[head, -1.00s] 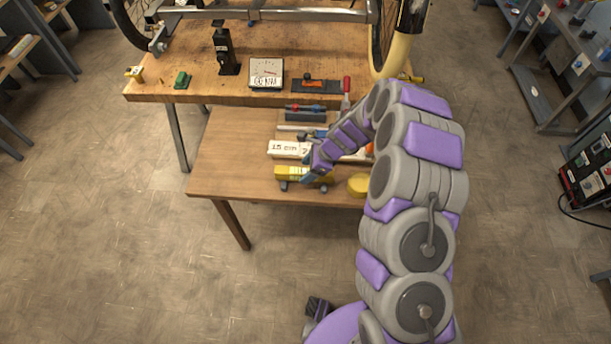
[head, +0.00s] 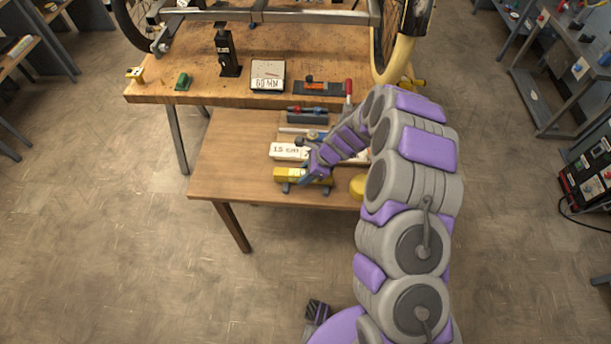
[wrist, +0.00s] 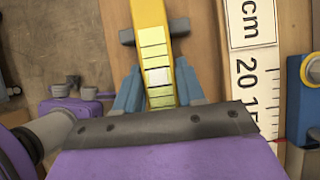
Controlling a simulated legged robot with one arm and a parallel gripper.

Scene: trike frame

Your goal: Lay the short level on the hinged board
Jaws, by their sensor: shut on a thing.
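The short level looks to be the yellow bar with pale green-white segments (wrist: 152,42), which also shows in the head view (head: 289,173) near the front edge of the lower table. Dark grey feet or supports show under it. My gripper (wrist: 159,88) has its blue fingers on either side of the bar and is shut on it; in the head view the gripper (head: 313,177) covers the bar's right part. I cannot tell whether the bar is lifted. No hinged board can be made out for certain; a dark flat board with an orange piece (head: 318,88) lies on the upper bench.
A white ruler marked in cm (wrist: 249,45) lies close to the right of the bar in the wrist view. On the lower table (head: 225,170) are a yellow round thing (head: 357,186) and a dark tool tray (head: 307,116). The table's left part is clear. The wooden upper bench (head: 200,70) stands behind.

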